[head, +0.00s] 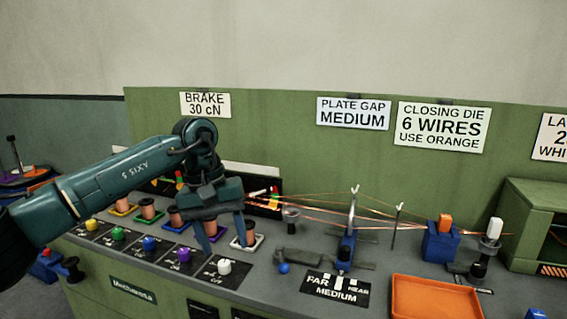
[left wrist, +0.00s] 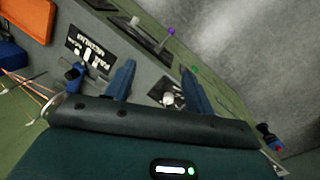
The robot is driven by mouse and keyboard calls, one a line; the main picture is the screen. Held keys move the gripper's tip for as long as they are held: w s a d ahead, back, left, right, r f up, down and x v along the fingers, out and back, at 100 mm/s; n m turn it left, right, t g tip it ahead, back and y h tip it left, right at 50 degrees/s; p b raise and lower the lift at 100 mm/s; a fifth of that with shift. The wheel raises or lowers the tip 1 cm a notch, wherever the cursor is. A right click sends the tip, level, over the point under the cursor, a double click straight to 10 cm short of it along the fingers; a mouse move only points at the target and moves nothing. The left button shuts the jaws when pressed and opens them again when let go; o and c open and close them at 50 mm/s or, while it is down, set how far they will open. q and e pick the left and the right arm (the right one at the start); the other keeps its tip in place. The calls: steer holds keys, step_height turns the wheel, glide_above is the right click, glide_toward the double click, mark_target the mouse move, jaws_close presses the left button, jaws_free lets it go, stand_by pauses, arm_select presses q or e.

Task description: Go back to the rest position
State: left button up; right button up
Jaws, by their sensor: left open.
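My left gripper (head: 225,238) is open and empty, with its two blue fingers pointing down over the workbench (head: 262,290). It hangs among the row of spools and in front of the white-based spool (head: 245,236). In the left wrist view the open fingers (left wrist: 155,90) have nothing between them, and a white knob (left wrist: 168,99) shows beyond them. My left arm reaches in from the left across the bench. My right gripper is in neither view.
Coloured knobs, such as the yellow knob (head: 91,225) and white knob (head: 224,267), line the bench front. Thin copper wires run right from the spools past a blue plate stand (head: 347,248) to a blue block (head: 440,241). An orange tray (head: 436,297) sits front right.

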arm_select(q)
steer(key=s+d+f+n+g+h, duration=0.2)
steer(key=d+f+h, duration=0.1)
steer(key=d+f, duration=0.3)
steer(key=s+d+r+n+t+h+p, duration=0.1)
steer(key=s+d+n+h, duration=0.4)
steer(key=d+n+h, duration=0.4)
steer(key=s+d+r+n+t+h+p, duration=0.1)
steer(key=s+d+n+t+h, duration=0.1)
steer(key=s+d+n+h, duration=0.45)
steer(key=w+a+f+m+t+y, duration=0.2)
steer(key=a+f+m+t+y, duration=0.5)
steer(key=m, duration=1)
steer(key=w+a+f+m+t+y, duration=0.1)
steer(key=a+f+m+t+y, duration=0.55)
steer(key=m, duration=1.15)
steer(key=s+a+f+n+g+y+p, duration=0.1)
steer(key=s+a+f+n+g+y, duration=0.2)
steer(key=s+a+f+n, duration=0.8)
steer(key=s+f+n, duration=0.1)
steer(key=s+n, duration=0.1)
steer(key=shift+s+f+n+y, duration=0.15)
steer(key=shift+f+n+y, duration=0.15)
steer(key=shift+n, duration=0.05)
